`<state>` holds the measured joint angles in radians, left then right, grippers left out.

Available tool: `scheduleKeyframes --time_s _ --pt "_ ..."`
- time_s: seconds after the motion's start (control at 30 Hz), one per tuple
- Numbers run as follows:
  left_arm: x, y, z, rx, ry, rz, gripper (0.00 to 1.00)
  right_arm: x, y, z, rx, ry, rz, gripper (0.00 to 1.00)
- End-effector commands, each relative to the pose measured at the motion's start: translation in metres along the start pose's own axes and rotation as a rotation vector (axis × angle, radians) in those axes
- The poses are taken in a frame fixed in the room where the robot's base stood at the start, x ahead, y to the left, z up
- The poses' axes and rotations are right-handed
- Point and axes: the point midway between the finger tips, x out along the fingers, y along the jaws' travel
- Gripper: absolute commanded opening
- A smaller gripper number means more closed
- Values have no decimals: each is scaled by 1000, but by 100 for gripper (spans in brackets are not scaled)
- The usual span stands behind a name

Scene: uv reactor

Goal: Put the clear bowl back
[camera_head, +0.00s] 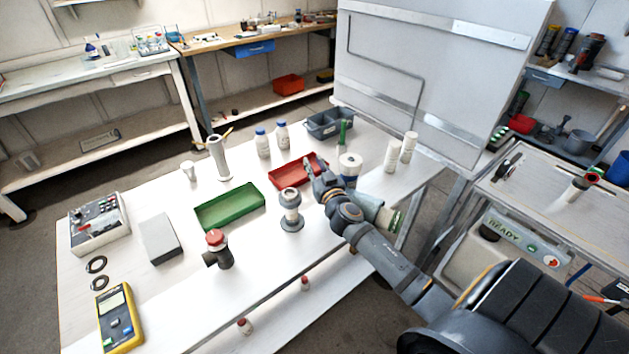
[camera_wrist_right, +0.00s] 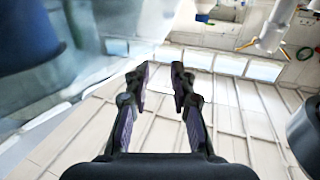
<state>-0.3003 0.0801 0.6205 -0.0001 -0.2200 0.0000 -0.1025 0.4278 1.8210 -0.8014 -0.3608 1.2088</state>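My right gripper (camera_head: 318,172) is over the far right part of the white table, near the red tray. In the right wrist view its two fingers (camera_wrist_right: 160,75) stand apart with nothing between them. A pale grey-green cylinder with a green end (camera_head: 380,213) lies partly hidden behind my right wrist; I cannot tell if it is the clear bowl. A translucent bluish surface (camera_wrist_right: 120,25) fills the upper left of the wrist view, beside the fingers, with a dark blue part at its left. My left gripper is out of view.
The white table (camera_head: 165,295) holds a red tray (camera_head: 297,172), a green tray (camera_head: 229,207), a grey flanged fitting (camera_head: 290,212), a red-capped fitting (camera_head: 217,250), a grey bin (camera_head: 328,124) and white bottles. A big grey panel (camera_head: 430,75) stands behind. The table's front middle is bare.

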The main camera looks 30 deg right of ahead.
Motion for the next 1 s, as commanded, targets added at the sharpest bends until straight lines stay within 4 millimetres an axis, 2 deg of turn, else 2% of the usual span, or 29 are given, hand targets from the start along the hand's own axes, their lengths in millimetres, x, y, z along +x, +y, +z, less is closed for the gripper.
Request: scheduleKeyframes --time_s 0.03,0.07,0.5,0.87,1.0 --pt "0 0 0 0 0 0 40 0 0 0 0 0 0 35" --pt "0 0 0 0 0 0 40 0 0 0 0 0 0 39" --pt "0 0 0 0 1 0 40 0 0 0 0 0 0 99" --pt "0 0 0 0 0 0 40 -1 0 0 0 0 0 100" --pt "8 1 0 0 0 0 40 -13 0 3 -3 -1 0 100"
